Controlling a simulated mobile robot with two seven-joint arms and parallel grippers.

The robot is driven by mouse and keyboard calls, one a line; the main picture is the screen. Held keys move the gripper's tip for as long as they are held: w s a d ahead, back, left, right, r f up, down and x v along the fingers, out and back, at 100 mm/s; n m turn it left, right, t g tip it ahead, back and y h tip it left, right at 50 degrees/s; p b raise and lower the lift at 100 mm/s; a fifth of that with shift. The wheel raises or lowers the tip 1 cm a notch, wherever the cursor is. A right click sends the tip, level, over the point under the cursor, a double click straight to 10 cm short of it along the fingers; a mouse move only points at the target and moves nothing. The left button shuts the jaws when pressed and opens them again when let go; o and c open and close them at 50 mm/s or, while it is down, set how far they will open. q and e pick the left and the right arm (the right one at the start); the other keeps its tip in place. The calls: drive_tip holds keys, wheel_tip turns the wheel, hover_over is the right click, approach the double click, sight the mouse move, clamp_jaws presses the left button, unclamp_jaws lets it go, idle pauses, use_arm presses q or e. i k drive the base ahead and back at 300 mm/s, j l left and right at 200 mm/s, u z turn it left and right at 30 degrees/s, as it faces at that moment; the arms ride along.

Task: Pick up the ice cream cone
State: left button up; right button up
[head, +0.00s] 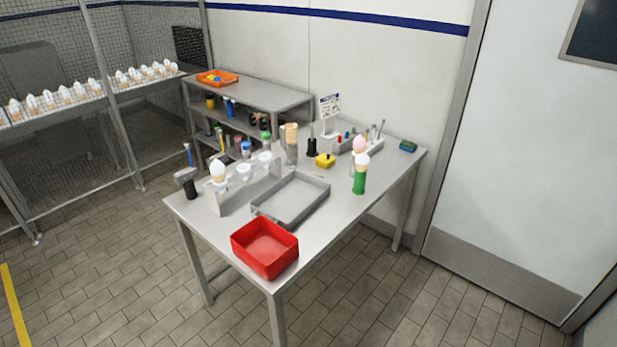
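Several ice cream cones are in view, and I cannot tell which one is meant. One with a white top (218,170) stands upright in the grey holder (236,193) at the table's left side. Another white-topped one (362,161) stands on a green holder (359,182) at the right of the table, with a pink-topped one (359,145) just behind it. A row of white-topped cones (65,90) stands on a rack behind mesh at the left. Neither of my grippers shows in the head view.
A red bin (264,247) sits at the table's front corner, beside a shallow grey tray (291,199). A shelf (247,94) with an orange tray (217,77) stands behind. The tiled floor in front is clear.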

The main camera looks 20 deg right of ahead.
sight(361, 161)
drive_tip(key=i+l+u, duration=0.2)
drive_tip(key=l+u, duration=0.2)
drive_tip(key=l, duration=0.25)
drive_tip(key=i+l+u, duration=0.1)
drive_tip(key=l+u, duration=0.15)
drive_tip(key=i+l+u, duration=0.15)
drive_tip(key=l, duration=0.45)
drive_tip(key=l+u, duration=0.1)
drive_tip(key=l, duration=0.5)
drive_tip(key=i+l, duration=0.1)
drive_tip(key=l, duration=1.4)
drive_tip(key=i+l+u, duration=0.15)
drive_tip(key=l, duration=1.35)
